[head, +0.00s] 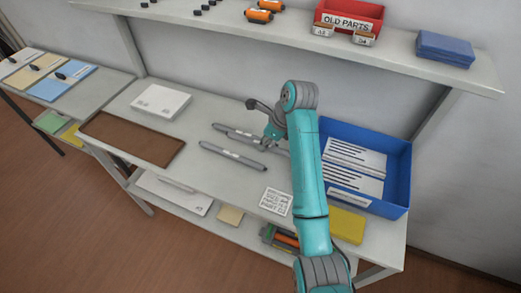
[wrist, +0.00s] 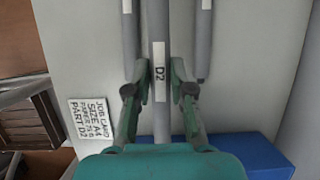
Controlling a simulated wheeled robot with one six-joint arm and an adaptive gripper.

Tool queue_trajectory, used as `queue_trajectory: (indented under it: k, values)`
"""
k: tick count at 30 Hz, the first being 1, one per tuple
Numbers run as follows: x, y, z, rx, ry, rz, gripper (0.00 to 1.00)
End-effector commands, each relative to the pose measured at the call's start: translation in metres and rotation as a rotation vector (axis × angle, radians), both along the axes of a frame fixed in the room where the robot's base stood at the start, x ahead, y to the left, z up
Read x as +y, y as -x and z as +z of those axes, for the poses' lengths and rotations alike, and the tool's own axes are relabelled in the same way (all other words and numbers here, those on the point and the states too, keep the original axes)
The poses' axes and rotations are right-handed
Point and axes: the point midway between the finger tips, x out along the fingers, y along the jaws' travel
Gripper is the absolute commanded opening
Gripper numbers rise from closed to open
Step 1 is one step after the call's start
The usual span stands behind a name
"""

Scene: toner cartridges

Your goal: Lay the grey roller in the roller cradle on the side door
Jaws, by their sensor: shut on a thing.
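Three grey rollers with white labels show side by side in the wrist view. My gripper (wrist: 160,90) has its fingers on either side of the middle roller, the grey roller marked D2 (wrist: 159,30), and is shut on it. In the head view my gripper (head: 270,141) is low over the bench among the rollers, left of the blue tray. The front roller (head: 232,158) lies free on the bench; it also shows at left in the wrist view (wrist: 130,35). Another roller (wrist: 203,45) lies at right there. I cannot tell whether D2 is lifted. The side door and roller cradle are not in view.
The blue tray (head: 397,178) with papers stands right of my gripper. A job card (head: 276,201) reading PART D2 lies at the bench front. A brown mat (head: 132,139) and white paper stack (head: 160,102) are left. The shelf above holds a red OLD PARTS bin (head: 365,14).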

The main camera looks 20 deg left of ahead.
Motion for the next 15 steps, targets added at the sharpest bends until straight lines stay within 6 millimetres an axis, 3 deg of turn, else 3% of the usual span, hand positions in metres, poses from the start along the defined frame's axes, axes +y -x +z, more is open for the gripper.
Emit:
queue_trajectory:
  k: [15]
  values:
    - [0.000, 0.000, -0.056, 0.000, 0.001, -0.001, 0.00]
